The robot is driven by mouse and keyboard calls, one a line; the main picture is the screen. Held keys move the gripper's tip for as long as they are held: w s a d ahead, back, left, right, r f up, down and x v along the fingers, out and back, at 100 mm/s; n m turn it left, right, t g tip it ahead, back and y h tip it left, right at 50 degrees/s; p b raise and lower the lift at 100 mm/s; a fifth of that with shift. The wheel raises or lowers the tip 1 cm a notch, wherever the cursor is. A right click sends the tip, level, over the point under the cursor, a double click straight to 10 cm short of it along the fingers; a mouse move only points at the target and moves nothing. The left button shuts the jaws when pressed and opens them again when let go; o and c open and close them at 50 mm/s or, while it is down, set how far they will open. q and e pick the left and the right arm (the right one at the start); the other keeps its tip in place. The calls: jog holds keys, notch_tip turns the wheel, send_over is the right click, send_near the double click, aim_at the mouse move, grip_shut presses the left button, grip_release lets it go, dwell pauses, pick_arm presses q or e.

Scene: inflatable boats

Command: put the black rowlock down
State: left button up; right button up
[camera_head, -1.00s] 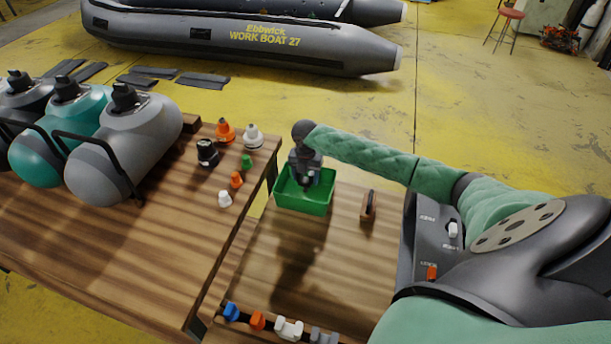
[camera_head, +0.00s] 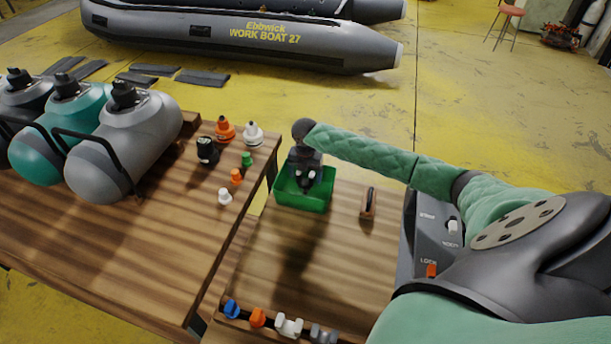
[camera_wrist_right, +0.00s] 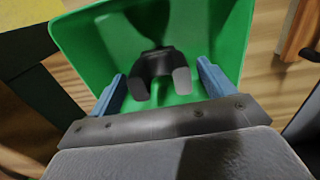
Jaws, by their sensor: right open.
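The black rowlock (camera_wrist_right: 158,68), a U-shaped piece with two prongs, is inside the green tray (camera_wrist_right: 95,55) in the right wrist view. It appears to lie against the tray's floor. My right gripper (camera_wrist_right: 162,85) is open, with one blue finger on each side of the rowlock and a visible gap to both. In the head view my right gripper (camera_head: 304,186) points down into the green tray (camera_head: 300,203) and hides the rowlock there. My left gripper is not in view.
A small wooden block with a dark top (camera_head: 368,203) stands right of the tray. Several coloured pieces, including a blue one (camera_head: 232,309), line the front edge. Orange, white, black and green fittings stand on the left table (camera_head: 130,245), beside grey and teal cylinders (camera_head: 125,150).

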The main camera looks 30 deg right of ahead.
aim_at(305, 183)
pick_arm(q)
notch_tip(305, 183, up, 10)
jog(key=b, duration=0.2)
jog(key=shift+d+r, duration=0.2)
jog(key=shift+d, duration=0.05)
pick_arm(e)
notch_tip(305, 183, up, 13)
jog(key=shift+f, duration=0.15)
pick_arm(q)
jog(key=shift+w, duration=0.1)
